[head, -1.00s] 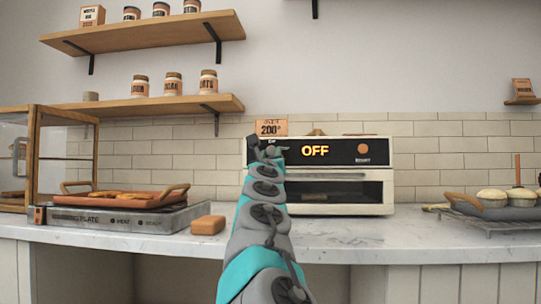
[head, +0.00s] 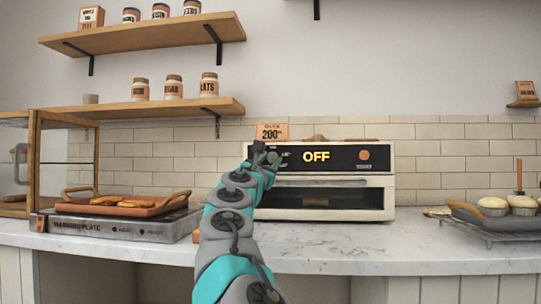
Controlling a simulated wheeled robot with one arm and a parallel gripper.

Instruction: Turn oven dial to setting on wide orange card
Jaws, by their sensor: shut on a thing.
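The white oven (head: 388,185) stands on the counter with a black front panel. My gripper (head: 262,153) is at the left end of the panel, below the card. It is shut on the oven dial, which the gripper hides. The dial's pointer and markings cannot be seen.
A round orange boost button (head: 364,155) is right of the display. Left of my arm is a warming plate (head: 110,224) with a tray (head: 165,208). A rack with a pan of muffins (head: 490,215) is at right. Counter (head: 400,240) between is clear.

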